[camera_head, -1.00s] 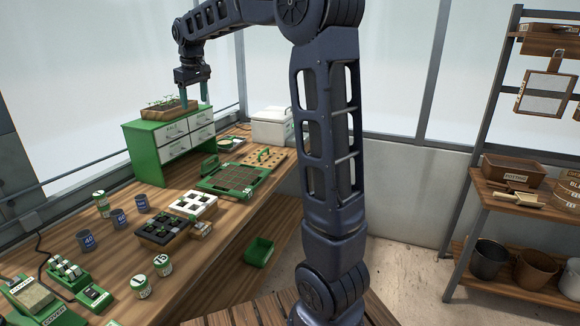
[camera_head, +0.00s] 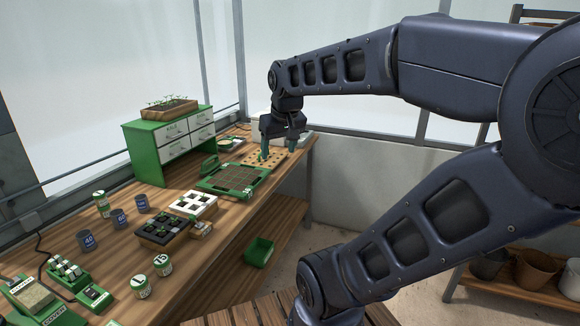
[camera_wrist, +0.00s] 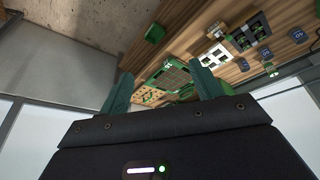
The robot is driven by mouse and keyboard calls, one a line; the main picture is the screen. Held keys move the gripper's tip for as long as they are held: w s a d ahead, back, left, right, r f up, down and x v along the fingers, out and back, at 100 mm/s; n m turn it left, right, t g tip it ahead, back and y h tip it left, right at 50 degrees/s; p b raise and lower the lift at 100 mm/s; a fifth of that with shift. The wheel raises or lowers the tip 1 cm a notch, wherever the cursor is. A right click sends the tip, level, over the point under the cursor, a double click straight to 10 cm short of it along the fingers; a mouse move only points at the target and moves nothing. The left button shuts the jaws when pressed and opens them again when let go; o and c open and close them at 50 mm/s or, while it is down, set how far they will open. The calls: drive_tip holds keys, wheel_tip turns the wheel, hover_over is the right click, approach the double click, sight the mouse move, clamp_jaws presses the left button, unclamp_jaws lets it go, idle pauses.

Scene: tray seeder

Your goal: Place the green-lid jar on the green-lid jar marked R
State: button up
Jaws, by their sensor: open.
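Two short jars with pale, marked tops stand close together at the front of the bench: a nearer jar (camera_head: 140,287) and a farther jar (camera_head: 163,265). Their marks are too small to read surely. A taller pale jar with green bands (camera_head: 101,204) stands farther left, by the grey cups. I cannot tell which jar bears the R. My gripper (camera_head: 279,150) is open and empty, above the far end of the bench near the drilled wooden board, well away from all the jars. Its two green fingers are spread in the wrist view (camera_wrist: 163,82).
A green drawer cabinet (camera_head: 158,155) carries a seedling box. A green-framed tray (camera_head: 205,187), a white cell tray (camera_head: 207,206) and a dark cell tray (camera_head: 150,238) lie mid-bench. Grey cups (camera_head: 119,218) and green devices (camera_head: 90,291) are at left.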

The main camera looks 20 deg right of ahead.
drive_tip(key=s+d+f+m, duration=0.1)
drive_tip(key=s+f, duration=0.3)
drive_tip(key=shift+s+d, duration=0.2)
drive_tip(key=shift+s, duration=0.1)
idle(1.0)
